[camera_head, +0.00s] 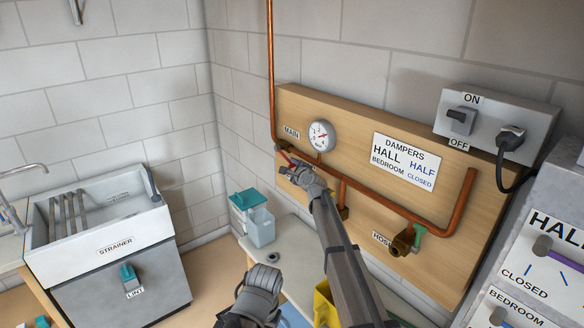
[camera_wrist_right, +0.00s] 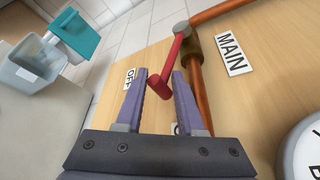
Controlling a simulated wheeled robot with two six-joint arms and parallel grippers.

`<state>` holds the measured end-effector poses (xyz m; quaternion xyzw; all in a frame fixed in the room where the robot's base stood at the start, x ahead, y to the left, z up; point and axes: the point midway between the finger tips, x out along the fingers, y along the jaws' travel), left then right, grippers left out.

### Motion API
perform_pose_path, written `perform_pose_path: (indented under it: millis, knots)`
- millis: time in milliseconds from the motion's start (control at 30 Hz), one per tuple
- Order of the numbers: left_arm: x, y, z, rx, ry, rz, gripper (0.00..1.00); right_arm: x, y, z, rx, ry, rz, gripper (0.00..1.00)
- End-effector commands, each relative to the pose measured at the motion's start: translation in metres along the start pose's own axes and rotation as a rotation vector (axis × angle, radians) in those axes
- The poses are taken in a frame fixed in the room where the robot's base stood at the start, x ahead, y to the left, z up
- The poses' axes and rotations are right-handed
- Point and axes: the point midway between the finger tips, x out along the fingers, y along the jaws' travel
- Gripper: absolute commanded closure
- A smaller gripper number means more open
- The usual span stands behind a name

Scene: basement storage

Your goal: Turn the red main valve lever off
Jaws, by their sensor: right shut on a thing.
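The red main valve lever (camera_wrist_right: 168,68) shows in the right wrist view, running down-left from its grey hub (camera_wrist_right: 181,28) on the copper pipe. Its thick end lies between the fingertips of my right gripper (camera_wrist_right: 163,84), which is shut on it. The OFF label (camera_wrist_right: 129,78) is to the left of the lever; another label (camera_wrist_right: 175,128) below is mostly hidden by a finger. In the head view my right gripper (camera_head: 291,168) is at the board below the MAIN label (camera_head: 292,133), covering most of the lever. My left gripper (camera_head: 262,283) is low in the middle, fingers unclear.
A gauge (camera_head: 320,136) and a dampers sign (camera_head: 405,163) are right of the valve. A copper pipe (camera_head: 385,200) runs to the hose valve (camera_head: 405,240). A teal-lidded container (camera_head: 261,228) stands on the bench below. A strainer sink (camera_head: 100,225) is at left.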

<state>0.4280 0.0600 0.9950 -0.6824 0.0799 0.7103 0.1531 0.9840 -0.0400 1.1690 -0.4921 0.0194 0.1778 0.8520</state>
Motion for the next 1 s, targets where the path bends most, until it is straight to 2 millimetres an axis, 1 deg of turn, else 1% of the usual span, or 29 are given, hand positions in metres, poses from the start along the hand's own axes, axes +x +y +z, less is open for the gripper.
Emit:
perform_pose_path:
  millis: [33,300,467,833,867,1000]
  knots:
    - [0.009,0.001,-0.001,0.000,0.000,0.000,0.50,0.004,0.009,-0.005,-0.003,0.000,0.008,1.00]
    - [0.024,0.002,-0.002,-0.001,0.000,0.000,0.50,0.016,0.021,-0.009,-0.005,0.000,0.009,1.00]
    - [0.027,0.003,-0.002,-0.001,0.000,0.000,0.50,0.019,0.024,-0.009,-0.007,0.000,0.008,1.00]
    - [0.026,0.003,-0.002,-0.001,0.000,0.000,0.50,0.021,0.023,-0.008,-0.006,-0.001,0.006,1.00]
    - [0.026,0.003,-0.002,-0.001,0.000,0.000,0.50,0.021,0.023,-0.008,-0.006,-0.001,0.005,0.56]
    - [0.026,0.003,-0.002,-0.001,0.000,0.000,0.50,0.020,0.023,-0.008,-0.005,-0.002,0.005,0.41]
